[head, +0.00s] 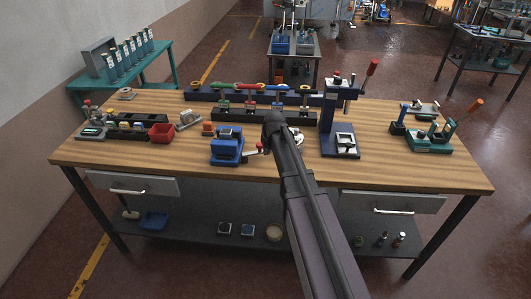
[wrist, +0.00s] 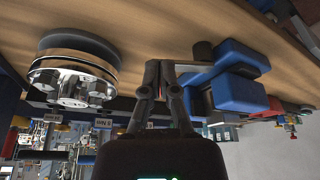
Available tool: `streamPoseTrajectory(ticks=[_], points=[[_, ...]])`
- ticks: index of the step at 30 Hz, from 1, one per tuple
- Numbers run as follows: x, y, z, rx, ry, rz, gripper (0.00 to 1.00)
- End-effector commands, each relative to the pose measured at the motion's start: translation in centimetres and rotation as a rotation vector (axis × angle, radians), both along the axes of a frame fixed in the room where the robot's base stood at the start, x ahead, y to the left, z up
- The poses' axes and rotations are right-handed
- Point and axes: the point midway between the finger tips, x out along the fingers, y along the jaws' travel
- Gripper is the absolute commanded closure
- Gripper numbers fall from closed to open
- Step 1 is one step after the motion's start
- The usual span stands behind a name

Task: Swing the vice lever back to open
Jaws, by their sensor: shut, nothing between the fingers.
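The blue vice (head: 227,145) stands near the front edge of the wooden bench, left of my arm. Its pale lever (head: 251,153) sticks out to the right, with a small red end beside my arm. In the wrist view the blue vice (wrist: 240,80) is right of my gripper (wrist: 158,66), and a short bar reaches from it toward the fingers. My gripper is shut and empty, its fingertips close to that bar; I cannot tell whether they touch. A sliver of red shows behind the fingers. In the head view my arm hides the gripper.
A dark blue press (head: 338,135) stands right of my arm. A red bin (head: 161,133) and small parts lie to the left. A rack of coloured-handled tools (head: 250,115) runs behind the vice. A round bolted metal part (wrist: 72,75) is left of my gripper in the wrist view.

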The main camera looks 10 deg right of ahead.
Motion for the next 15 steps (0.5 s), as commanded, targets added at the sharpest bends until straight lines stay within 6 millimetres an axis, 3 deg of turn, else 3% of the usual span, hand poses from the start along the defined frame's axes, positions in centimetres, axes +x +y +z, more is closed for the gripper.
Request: streamPoseTrajectory(ticks=[6, 15], points=[[2.7, 0.4, -0.5, 0.000, 0.000, 0.000, 1.00], [4.0, 0.7, -0.7, 0.000, 0.000, 0.000, 1.00]])
